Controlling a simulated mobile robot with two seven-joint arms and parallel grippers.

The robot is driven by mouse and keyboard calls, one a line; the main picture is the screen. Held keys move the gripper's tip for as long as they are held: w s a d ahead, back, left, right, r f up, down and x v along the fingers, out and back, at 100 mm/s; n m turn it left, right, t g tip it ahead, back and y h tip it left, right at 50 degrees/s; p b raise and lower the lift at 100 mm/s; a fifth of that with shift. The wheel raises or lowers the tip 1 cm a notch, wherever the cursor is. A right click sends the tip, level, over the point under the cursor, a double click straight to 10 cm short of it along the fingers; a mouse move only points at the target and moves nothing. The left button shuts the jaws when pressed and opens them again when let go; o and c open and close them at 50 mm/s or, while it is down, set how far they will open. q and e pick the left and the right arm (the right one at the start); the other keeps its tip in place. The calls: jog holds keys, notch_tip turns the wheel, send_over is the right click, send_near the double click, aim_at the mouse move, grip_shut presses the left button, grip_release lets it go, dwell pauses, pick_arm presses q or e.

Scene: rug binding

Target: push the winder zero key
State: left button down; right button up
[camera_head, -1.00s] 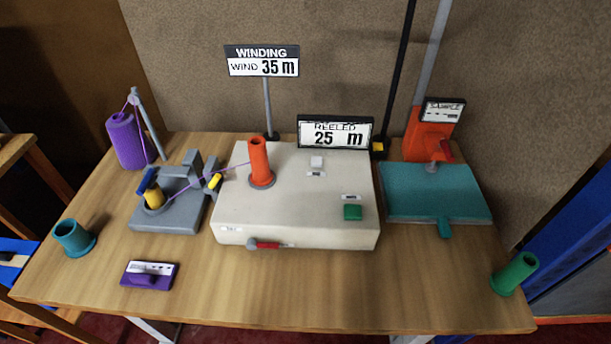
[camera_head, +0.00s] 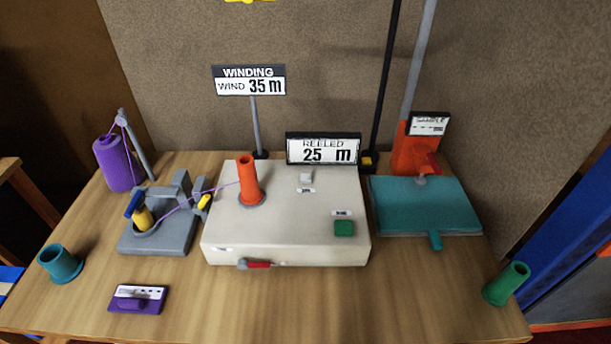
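The winder (camera_head: 225,226) is a cream box in the middle of the table, with an orange spool (camera_head: 250,182) standing upright on its top. A small pale grey key (camera_head: 306,178) sits on the box top behind a tiny label. A green key (camera_head: 344,228) sits nearer the front right, with another tiny label behind it. The label text is too small to read surely. The display (camera_head: 323,150) reads REELED 25 m, and the sign (camera_head: 248,80) reads WINDING, WIND 35 m. Neither gripper is in view.
A purple yarn cone (camera_head: 115,163) and a grey guide unit (camera_head: 165,236) stand left, with purple thread running to the spool. A teal board (camera_head: 425,204) with an orange block lies right. Teal (camera_head: 62,264) and green (camera_head: 507,284) cups stand near the front corners. Front table is mostly clear.

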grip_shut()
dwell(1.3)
